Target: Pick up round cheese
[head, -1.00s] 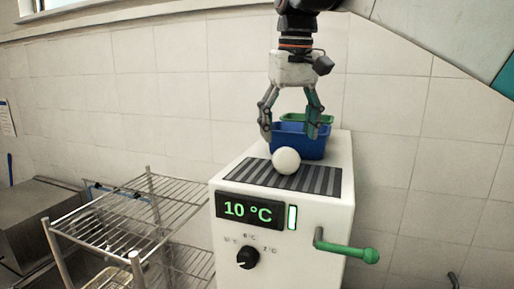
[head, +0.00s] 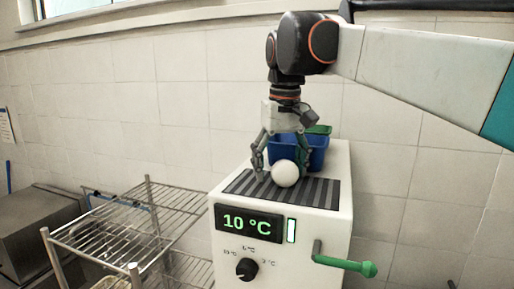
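The round cheese (head: 285,173) is a white ball on the dark ridged top plate of a white machine. My gripper (head: 281,178) is low over the plate, pointing down. One finger is at the left of the cheese and the other at its right, a little behind it. The fingers are spread apart. A gap shows between the left finger and the cheese; whether the right finger touches it is hard to tell.
A blue basket (head: 318,152) and a green basket (head: 319,129) stand right behind the cheese on the white machine (head: 335,215). A green-handled lever (head: 345,264) sticks out at the front right. A wire rack (head: 120,225) stands at the left.

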